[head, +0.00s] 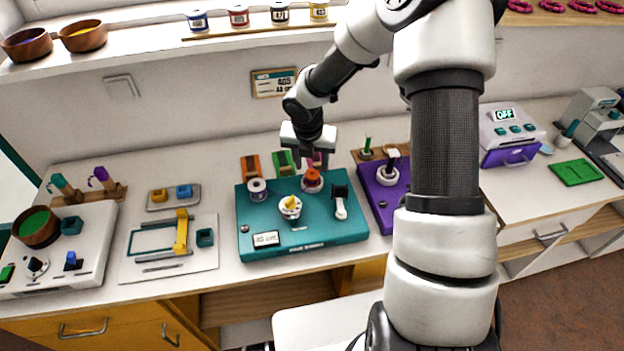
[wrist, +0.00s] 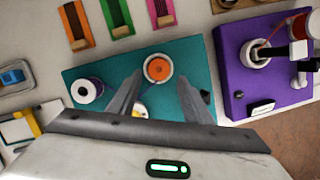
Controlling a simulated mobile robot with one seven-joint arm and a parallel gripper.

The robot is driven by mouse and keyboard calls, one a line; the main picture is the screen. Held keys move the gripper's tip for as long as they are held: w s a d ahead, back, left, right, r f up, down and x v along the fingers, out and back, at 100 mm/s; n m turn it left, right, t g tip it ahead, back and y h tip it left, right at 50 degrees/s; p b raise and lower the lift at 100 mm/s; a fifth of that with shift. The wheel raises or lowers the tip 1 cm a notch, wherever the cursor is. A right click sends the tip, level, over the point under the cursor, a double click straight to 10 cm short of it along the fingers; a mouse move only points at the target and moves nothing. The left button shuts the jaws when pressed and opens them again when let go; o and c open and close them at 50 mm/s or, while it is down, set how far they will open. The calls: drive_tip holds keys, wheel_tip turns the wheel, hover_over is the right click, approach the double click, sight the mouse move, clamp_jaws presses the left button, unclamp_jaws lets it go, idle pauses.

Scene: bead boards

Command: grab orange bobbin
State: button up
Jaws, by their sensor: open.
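The orange bobbin (head: 312,179) stands on the teal board (head: 262,217), towards its back edge. It also shows in the wrist view (wrist: 157,68), ahead of and between the two fingers. My gripper (wrist: 161,87) is open and empty, with its fingers spread and pointing down at the teal board. In the head view my gripper (head: 315,160) hangs just above and behind the orange bobbin. I cannot tell the exact height between the fingertips and the bobbin.
A white and purple bobbin (head: 257,188) stands left of the orange one. A white dial with a yellow knob (head: 290,206) and a black and white lever (head: 340,200) share the board. A purple board (head: 378,193) stands to the right. Orange, green and pink holders (head: 251,166) line the back.

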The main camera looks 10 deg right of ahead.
sight(312, 174)
drive_tip(key=shift+x, duration=3)
drive_tip(key=shift+w+a, duration=0.1)
drive_tip(key=c, duration=0.9)
